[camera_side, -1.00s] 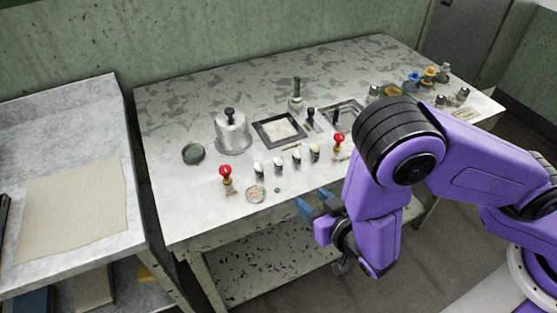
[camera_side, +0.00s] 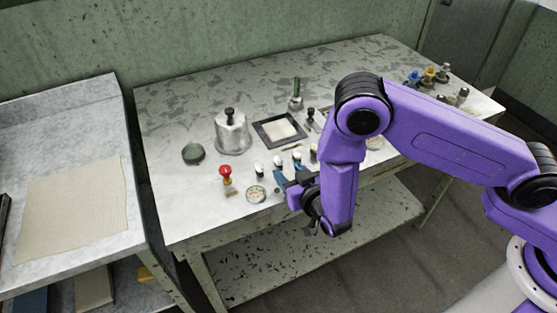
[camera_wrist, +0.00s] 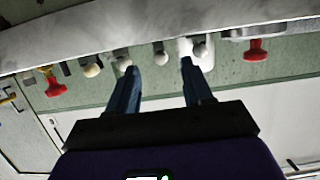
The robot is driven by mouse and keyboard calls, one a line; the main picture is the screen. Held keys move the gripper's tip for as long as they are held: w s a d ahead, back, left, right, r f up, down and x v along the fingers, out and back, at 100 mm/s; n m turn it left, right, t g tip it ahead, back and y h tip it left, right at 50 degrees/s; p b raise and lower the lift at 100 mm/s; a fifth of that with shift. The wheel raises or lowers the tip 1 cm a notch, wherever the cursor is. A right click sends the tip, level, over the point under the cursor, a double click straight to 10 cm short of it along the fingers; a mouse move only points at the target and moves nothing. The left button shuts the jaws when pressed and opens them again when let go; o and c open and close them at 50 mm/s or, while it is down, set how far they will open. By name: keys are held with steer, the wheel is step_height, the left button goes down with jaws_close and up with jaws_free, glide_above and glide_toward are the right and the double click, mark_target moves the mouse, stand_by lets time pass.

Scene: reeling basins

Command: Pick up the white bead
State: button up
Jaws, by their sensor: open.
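Several small white-topped pieces stand in a row near the table's front edge, among them one at the left (camera_side: 259,166) and one beside it (camera_side: 278,161) in the side view. I cannot tell for sure which is the white bead. In the wrist view, a small pale round piece (camera_wrist: 160,55) shows between and beyond the fingertips, and another (camera_wrist: 200,48) lies beyond the right finger. My gripper (camera_side: 288,177) has blue fingers, open and empty, close in front of the row; they also show in the wrist view (camera_wrist: 159,75). My arm hides the row's right end.
A red-knobbed stamp (camera_side: 225,172) and a round dish (camera_side: 256,194) stand left of my gripper. Behind are a metal bell-shaped weight (camera_side: 232,135) and a black-framed tray (camera_side: 262,128).

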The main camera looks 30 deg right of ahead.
mark_target(281, 163)
steer(key=shift+r+x, duration=0.15)
steer(key=shift+x, duration=1.15)
steer(key=shift+r+x, duration=0.15)
steer(key=shift+x, duration=1.15)
steer(key=shift+w, duration=0.1)
jaws_close()
